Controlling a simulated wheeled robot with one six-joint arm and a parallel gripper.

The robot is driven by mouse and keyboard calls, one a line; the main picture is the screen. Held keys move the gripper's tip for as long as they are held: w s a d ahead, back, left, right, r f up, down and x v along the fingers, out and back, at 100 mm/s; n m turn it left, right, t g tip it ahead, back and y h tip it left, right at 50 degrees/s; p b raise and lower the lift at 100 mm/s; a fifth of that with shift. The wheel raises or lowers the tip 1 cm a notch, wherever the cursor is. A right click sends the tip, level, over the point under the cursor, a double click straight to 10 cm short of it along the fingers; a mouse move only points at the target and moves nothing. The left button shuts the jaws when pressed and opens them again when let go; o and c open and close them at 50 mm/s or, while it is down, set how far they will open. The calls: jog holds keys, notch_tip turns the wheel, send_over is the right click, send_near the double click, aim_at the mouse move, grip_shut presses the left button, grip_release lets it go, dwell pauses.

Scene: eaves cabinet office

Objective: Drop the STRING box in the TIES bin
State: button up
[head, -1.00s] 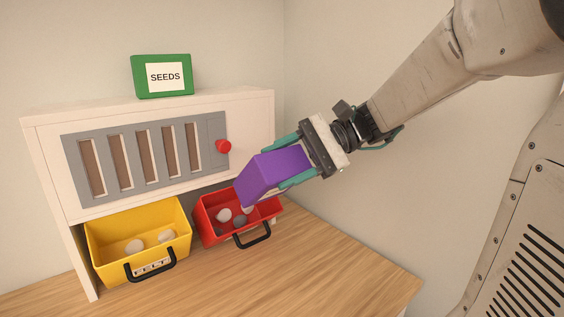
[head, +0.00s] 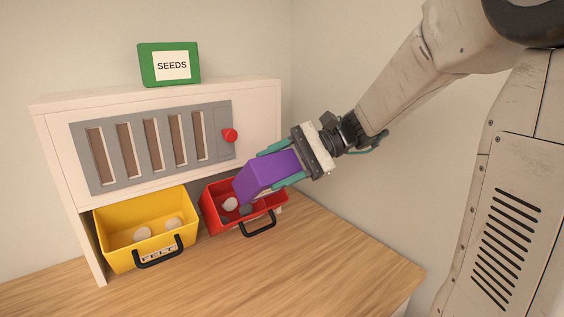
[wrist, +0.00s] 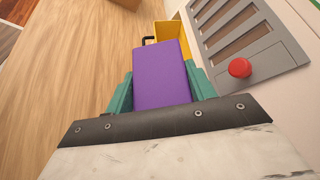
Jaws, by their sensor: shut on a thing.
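My gripper (head: 265,171) is shut on a purple box (head: 268,174), its teal fingers on two opposite sides. The box is tilted, and its lower end overlaps the red bin (head: 212,213) in the head view; I cannot tell whether it touches. No lettering shows on the box. The red bin holds a few pale and dark stones and has a black handle; no label is readable on it. The purple box (wrist: 160,75) fills the middle of the wrist view, where the red bin is hidden.
A yellow bin (head: 115,245) labelled FELT, with pale stones, stands left of the red one. Both sit under a white cabinet (head: 55,150) with a slatted grey panel and red knob (head: 229,135). A green SEEDS box (head: 150,72) stands on top. The wooden desk (head: 330,250) is clear in front.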

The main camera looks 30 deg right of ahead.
jog(key=shift+w+a+f, duration=0.25)
jog(key=shift+w+f, duration=1)
jog(key=shift+w+a+f, duration=0.25)
jog(key=shift+w+f, duration=0.95)
jog(key=shift+f, duration=0.05)
jog(key=shift+w+a+f, duration=0.25)
jog(key=shift+w+f, duration=1)
jog(key=o, duration=1.5)
jog(key=shift+o, duration=0.2)
jog(key=v, duration=0.7)
jog(key=shift+d, duration=0.35)
jog(key=shift+s+r, duration=0.1)
